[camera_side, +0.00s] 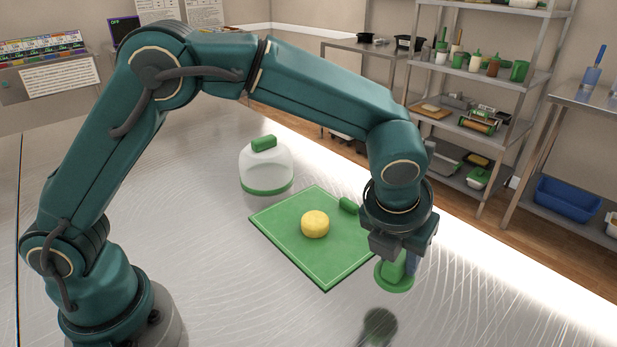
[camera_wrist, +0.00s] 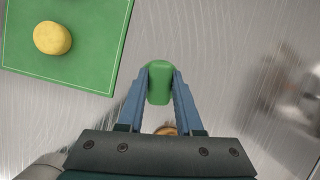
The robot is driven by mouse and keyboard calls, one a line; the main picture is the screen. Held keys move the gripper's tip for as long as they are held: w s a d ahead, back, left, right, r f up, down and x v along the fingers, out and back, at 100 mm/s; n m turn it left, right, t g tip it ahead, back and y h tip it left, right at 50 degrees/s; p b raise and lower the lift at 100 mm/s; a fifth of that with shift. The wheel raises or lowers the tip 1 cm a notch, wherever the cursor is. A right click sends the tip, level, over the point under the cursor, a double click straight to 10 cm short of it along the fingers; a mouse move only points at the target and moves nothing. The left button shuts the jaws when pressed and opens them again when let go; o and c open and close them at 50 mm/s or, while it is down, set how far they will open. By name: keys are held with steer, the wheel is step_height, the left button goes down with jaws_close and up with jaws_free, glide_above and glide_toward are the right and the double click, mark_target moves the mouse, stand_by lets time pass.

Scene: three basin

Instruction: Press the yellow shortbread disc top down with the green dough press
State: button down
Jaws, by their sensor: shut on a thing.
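The yellow shortbread disc (camera_side: 315,224) lies on the green board (camera_side: 288,253), left of my gripper; it also shows at the upper left of the wrist view (camera_wrist: 52,38). My gripper (camera_side: 405,262) is shut on the green dough press (camera_side: 394,275). The press is held upright above the steel table, off the board's right side, with its round foot facing down. In the wrist view the blue fingers of my gripper (camera_wrist: 160,88) clasp the press handle (camera_wrist: 159,82). The foot of the press is mostly hidden there.
A clear dome with a green rim and handle (camera_side: 266,168) stands behind the board. A small green piece (camera_side: 349,206) is at the board's far right edge, partly near my wrist. The table in front of the board is clear.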

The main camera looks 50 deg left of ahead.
steer(key=w+a+r+n+g+y, duration=0.1)
steer(key=a+r+n+g, duration=0.1)
steer(key=a+n, duration=0.6)
steer(key=w+a+r+n+g+y, duration=0.1)
steer(key=a+r+n+g+y, duration=0.1)
steer(key=a+n, duration=0.6)
steer(key=a+r, duration=0.1)
steer(key=a, duration=0.2)
steer(key=shift+a+r+y, duration=0.3)
steer(key=shift+a, duration=0.1)
steer(key=shift+f, duration=2.8)
steer(key=shift+f, duration=1.3)
steer(key=shift+r, duration=1.45)
